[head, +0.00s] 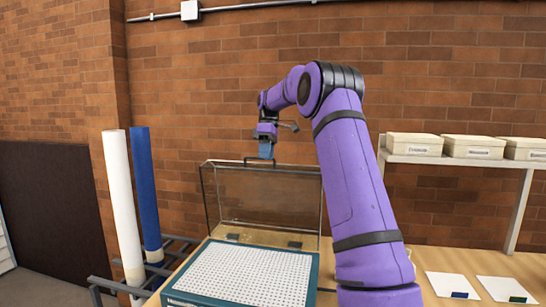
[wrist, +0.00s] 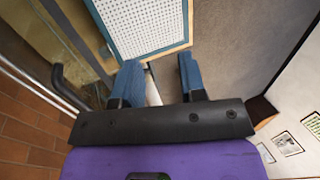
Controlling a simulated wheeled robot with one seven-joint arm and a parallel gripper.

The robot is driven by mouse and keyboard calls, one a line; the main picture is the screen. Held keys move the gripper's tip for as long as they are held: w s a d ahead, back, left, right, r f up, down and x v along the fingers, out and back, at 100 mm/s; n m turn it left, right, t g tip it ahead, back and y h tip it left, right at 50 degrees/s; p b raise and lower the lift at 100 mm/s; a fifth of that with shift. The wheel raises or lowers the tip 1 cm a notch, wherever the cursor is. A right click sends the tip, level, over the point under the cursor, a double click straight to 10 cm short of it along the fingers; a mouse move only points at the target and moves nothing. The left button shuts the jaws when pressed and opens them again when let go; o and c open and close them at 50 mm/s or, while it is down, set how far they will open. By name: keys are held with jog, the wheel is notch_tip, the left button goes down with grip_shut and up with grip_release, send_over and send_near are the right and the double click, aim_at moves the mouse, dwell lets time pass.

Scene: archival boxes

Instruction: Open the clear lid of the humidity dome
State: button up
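The clear lid (head: 262,200) of the humidity dome stands raised, roughly upright, along the back of its teal-edged base (head: 180,297) with a white perforated top. Two dark hinges show at the lid's lower edge. A dark handle (head: 248,160) is on its top edge. My gripper (head: 266,156) points down at the top of the lid, close to the handle. In the wrist view its two blue fingers (wrist: 158,68) are apart with nothing gripped between them. The handle (wrist: 62,84) lies left of the fingers there, outside the gap. Whether gripper and lid touch, I cannot tell.
White and blue rolls (head: 148,190) stand in a dark rack at the left. Lidded archival boxes (head: 415,145) sit on a white shelf (head: 455,160) at the right. Cards (head: 452,286) lie on the wooden table. A brick wall (head: 220,80) is close behind the dome.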

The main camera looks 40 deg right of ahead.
jog(key=s+a, duration=0.3)
jog(key=s, duration=0.4)
jog(key=shift+r, duration=0.35)
jog(key=shift+a, duration=0.1)
jog(key=s+a+r+m+t+h, duration=0.1)
jog(key=s+a+r+m, duration=0.1)
jog(key=s+a, duration=0.5)
jog(key=s+a+r+m+t+h, duration=0.1)
jog(key=s+a+r+t+h, duration=0.15)
jog(key=s+a, duration=0.55)
jog(key=s+a+f+m+t, duration=0.2)
jog(key=s+a, duration=0.3)
jog(key=s, duration=0.3)
jog(key=s+a+f+m+t, duration=0.2)
jog(key=s+a+f, duration=0.3)
jog(key=s, duration=0.3)
jog(key=shift+s, duration=0.25)
